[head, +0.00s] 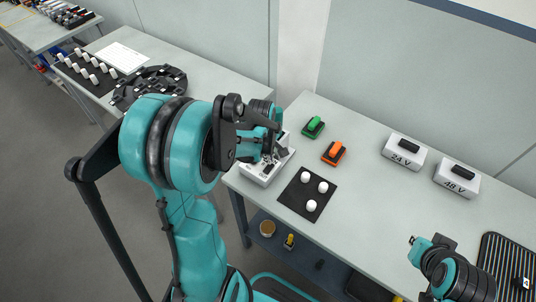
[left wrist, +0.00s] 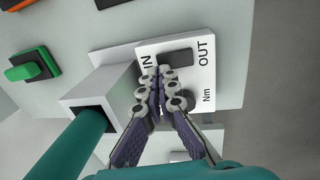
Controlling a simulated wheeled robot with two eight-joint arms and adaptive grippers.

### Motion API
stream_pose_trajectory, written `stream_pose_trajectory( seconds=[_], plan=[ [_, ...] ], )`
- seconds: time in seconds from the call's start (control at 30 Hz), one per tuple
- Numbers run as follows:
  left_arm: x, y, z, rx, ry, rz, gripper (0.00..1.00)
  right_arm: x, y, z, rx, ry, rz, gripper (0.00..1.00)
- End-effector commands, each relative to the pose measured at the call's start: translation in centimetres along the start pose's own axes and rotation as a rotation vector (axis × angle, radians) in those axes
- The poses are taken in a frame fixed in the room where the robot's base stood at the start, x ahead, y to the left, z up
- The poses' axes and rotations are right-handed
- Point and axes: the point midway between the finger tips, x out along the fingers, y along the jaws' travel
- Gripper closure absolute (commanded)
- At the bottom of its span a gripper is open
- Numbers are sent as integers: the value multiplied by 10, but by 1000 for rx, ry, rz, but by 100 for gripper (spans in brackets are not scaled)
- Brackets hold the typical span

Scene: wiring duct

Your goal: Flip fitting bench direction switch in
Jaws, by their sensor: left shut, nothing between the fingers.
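The fitting bench (head: 263,174) is a small white-grey unit at the left front of the worktable, partly hidden by my left gripper (head: 274,142). In the left wrist view its white panel (left wrist: 205,80) reads IN, OUT and Nm. A dark direction switch (left wrist: 175,57) lies between IN and OUT. My left gripper (left wrist: 160,76) is shut and empty. Its fingertips overlap the switch's lower edge near IN in the picture; I cannot tell whether they touch it. My right arm's end (head: 418,243) is at the lower right; its fingers are not clear.
A grey block (left wrist: 105,85) with a dark opening adjoins the panel. A black mat (head: 293,200) with white pieces lies close by. Green (head: 314,126) and orange (head: 333,152) switches and the 24 V (head: 404,156) and 48 V (head: 457,182) boxes stand farther right. The table's middle is clear.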

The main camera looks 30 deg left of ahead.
Motion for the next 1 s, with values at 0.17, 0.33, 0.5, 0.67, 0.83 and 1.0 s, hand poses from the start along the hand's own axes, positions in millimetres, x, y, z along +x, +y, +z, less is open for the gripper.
stream_pose_trajectory(
  seconds=[0.17, 0.33, 0.5, 0.67, 0.83, 1.0],
  plan=[
    [2, 0, 0, 0, 0, 0, 100, 0, 0, 0, 0, 0, 0, 100],
    [2, 0, 0, 0, 0, -1, 100, 0, 0, 0, 0, 0, 0, 100],
    [12, 4, 0, 4, -1, -82, 100, 8, 0, 5, 0, 0, 0, 100],
    [11, 4, 0, 0, -1, -101, 100, 7, 0, 5, 0, 0, 0, 100],
    [10, 3, 0, 0, -1, -101, 100, 6, 0, 5, 0, 0, 0, 100],
    [7, -2, 0, 0, -1, -100, 100, 5, 0, 4, 0, 0, 0, 100]
  ],
)
